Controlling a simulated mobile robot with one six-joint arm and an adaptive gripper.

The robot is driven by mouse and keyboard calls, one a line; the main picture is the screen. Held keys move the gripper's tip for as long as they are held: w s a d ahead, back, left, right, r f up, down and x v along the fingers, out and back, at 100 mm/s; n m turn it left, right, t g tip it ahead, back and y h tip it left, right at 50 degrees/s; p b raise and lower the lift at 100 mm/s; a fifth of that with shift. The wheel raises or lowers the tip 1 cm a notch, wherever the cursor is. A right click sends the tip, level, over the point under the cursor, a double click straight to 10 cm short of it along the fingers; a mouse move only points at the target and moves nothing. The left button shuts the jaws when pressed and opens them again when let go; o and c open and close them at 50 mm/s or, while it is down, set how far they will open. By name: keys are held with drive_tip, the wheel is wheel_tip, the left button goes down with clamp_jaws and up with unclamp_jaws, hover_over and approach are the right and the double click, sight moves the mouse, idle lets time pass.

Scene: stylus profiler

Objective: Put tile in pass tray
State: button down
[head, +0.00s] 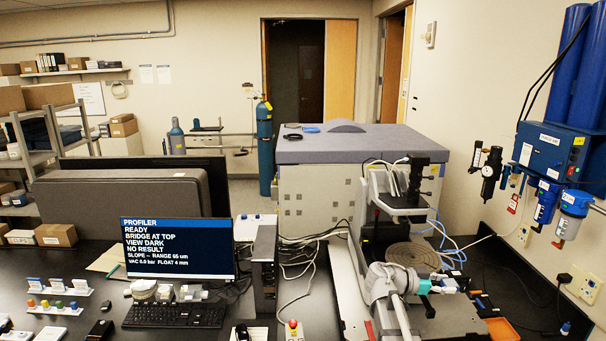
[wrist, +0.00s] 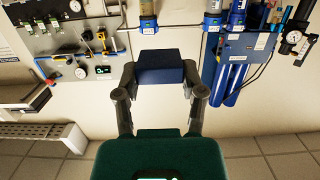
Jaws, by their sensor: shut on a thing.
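My gripper (wrist: 162,88) is shut on a dark blue block (wrist: 160,69), which sits between the two fingertips in the wrist view. I cannot tell whether this block is the tile itself or something that carries it. In the head view my gripper (head: 449,285) is at the lower right, in front of the profiler (head: 410,215) and its round stage (head: 413,256). An orange tray (head: 503,328) lies on the bench at the lower right, below and right of my gripper. I cannot tell whether it is the pass tray.
A monitor (head: 178,250) reads "bridge at top", "view dark" and "no result". Blue wall filters (head: 560,160) stand at the right. Small racks with coloured pieces (head: 55,303) and a keyboard (head: 175,314) occupy the left bench. Dark bench right of the orange tray looks mostly clear.

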wheel_tip(320, 180, down, 23)
drive_tip(key=b, duration=2.2)
drive_tip(key=shift+w+a+r, duration=0.1)
drive_tip(key=shift+a+r, duration=0.05)
drive_tip(key=shift+a, duration=0.05)
